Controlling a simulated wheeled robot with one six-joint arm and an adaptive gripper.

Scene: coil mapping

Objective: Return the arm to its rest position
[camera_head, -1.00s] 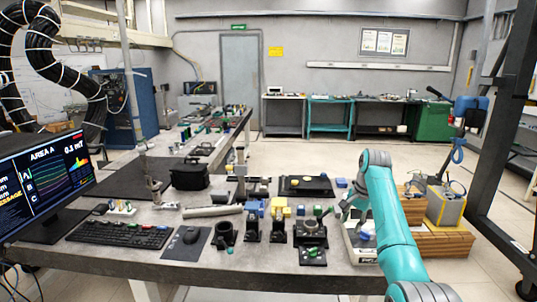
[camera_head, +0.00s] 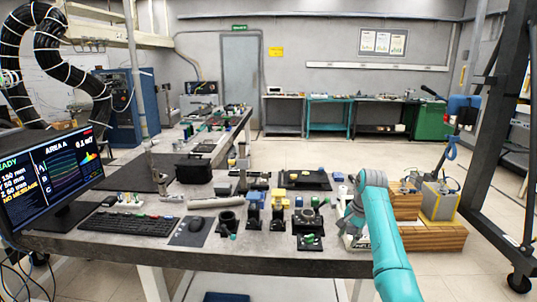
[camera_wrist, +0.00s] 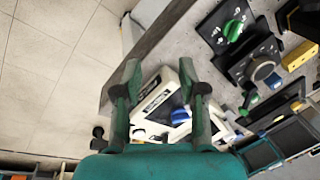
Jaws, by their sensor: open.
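My teal arm (camera_head: 385,235) rises from the lower right of the head view and bends at an elbow near the table's right end. My gripper (camera_head: 350,222) is small and partly hidden behind the arm in that view. In the wrist view my gripper (camera_wrist: 158,72) has its two fingers wide apart with nothing between them. It is above a white device (camera_wrist: 152,104) with a blue knob (camera_wrist: 180,117) near the table edge. I cannot tell how high the fingers are above it.
The grey table (camera_head: 140,240) holds a keyboard (camera_head: 128,223), a mouse pad with a mouse (camera_head: 188,232), and several black mounts. A panel with a green knob (camera_wrist: 232,30) is to the right in the wrist view. Wooden boxes (camera_head: 435,237) stand right of the table.

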